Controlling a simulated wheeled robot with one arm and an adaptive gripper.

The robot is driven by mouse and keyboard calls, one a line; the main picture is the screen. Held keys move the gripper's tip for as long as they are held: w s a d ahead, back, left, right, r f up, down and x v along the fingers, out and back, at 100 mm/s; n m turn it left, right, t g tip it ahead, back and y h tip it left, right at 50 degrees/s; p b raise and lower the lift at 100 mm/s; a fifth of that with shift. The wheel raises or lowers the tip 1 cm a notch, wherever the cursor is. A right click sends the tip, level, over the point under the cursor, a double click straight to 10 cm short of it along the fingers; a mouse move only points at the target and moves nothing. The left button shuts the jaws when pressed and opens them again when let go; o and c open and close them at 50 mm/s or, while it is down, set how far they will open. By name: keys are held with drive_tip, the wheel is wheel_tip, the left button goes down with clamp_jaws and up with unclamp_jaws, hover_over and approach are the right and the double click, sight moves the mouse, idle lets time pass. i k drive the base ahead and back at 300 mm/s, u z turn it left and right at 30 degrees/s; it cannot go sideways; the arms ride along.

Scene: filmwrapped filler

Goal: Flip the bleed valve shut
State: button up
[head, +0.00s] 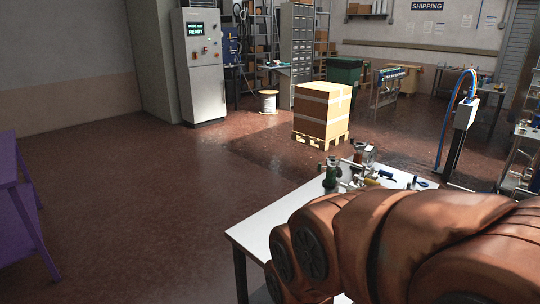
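A white table (262,228) stands at the lower right. At its far end is a cluster of small metal fittings (362,157), with a dark green part (330,174) at its left. Small yellow and blue parts lie to the right of the fittings. The bleed valve is probably among these, but I cannot pick it out or tell its lever position at this size. My arm, in a brown cover, crosses the lower right and hides much of the table. My gripper is out of view.
A wrapped carton (323,108) sits on a wooden pallet (320,139) behind the table. A post with blue hoses (463,115) stands to the right. A grey control cabinet (203,75) is at the back, a purple frame (20,190) at left. The floor at left centre is clear.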

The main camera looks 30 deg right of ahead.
sight(367, 181)
drive_tip(key=z, duration=1.35)
drive_tip(key=k, duration=1.2)
drive_tip(key=z, duration=0.75)
drive_tip(key=i, duration=1.1)
drive_tip(key=u, duration=1)
drive_tip(key=i, duration=0.6)
drive_tip(key=u, duration=0.25)
